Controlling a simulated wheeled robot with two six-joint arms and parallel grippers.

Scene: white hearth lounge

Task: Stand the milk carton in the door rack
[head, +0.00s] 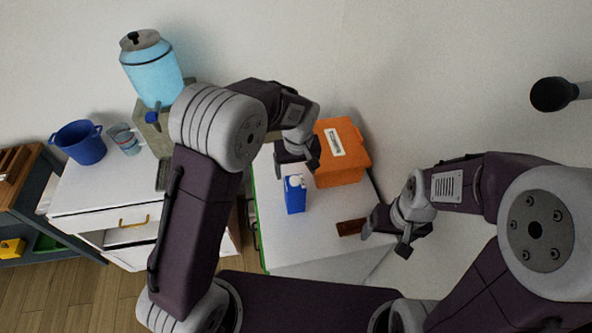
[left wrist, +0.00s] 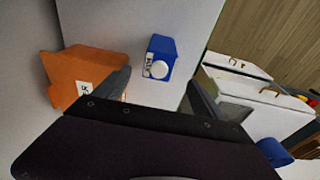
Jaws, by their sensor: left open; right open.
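The blue milk carton (head: 295,195) with a white cap stands on a white top. It also shows in the left wrist view (left wrist: 160,57), ahead of the fingers, with a white label on its side. My left gripper (head: 297,160) is open and empty, just behind and above the carton; its fingers in the left wrist view (left wrist: 158,90) are apart and not touching it. My right gripper (head: 386,236) is open and empty at the right edge of the white top. I cannot make out a door rack in either view.
An orange box (head: 341,165) with a white label stands behind the carton. A dark brown bar (head: 350,227) lies near my right gripper.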

